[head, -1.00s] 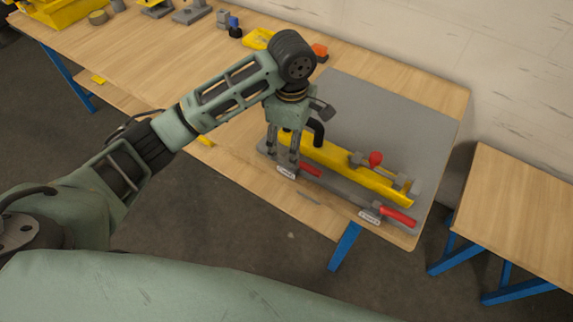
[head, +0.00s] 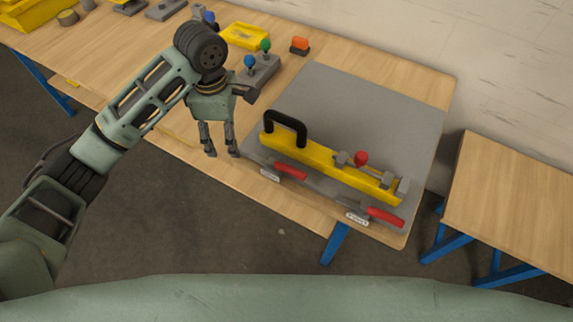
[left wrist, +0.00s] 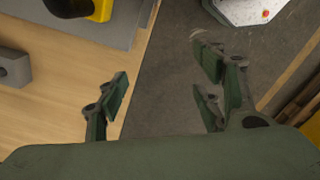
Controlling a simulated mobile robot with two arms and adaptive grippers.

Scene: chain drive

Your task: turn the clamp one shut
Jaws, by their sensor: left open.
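Two clamps with red handles lie along the front edge of the grey plate (head: 330,95): a left clamp (head: 291,171) and a right clamp (head: 385,217). Each has a small white label beside it, too small to read, so I cannot tell which is clamp one. Both handles lie low along the edge. A yellow bar (head: 325,168) with a black handle (head: 287,124) and a red knob (head: 361,158) lies behind them. My left gripper (head: 222,155) is open and empty, left of the left clamp and apart from it. In the left wrist view its fingers (left wrist: 165,85) are spread with nothing between.
A grey block with blue and green knobs (head: 262,73) stands behind my left gripper. The plate's rear is clear. A second table (head: 515,200) stands at the right.

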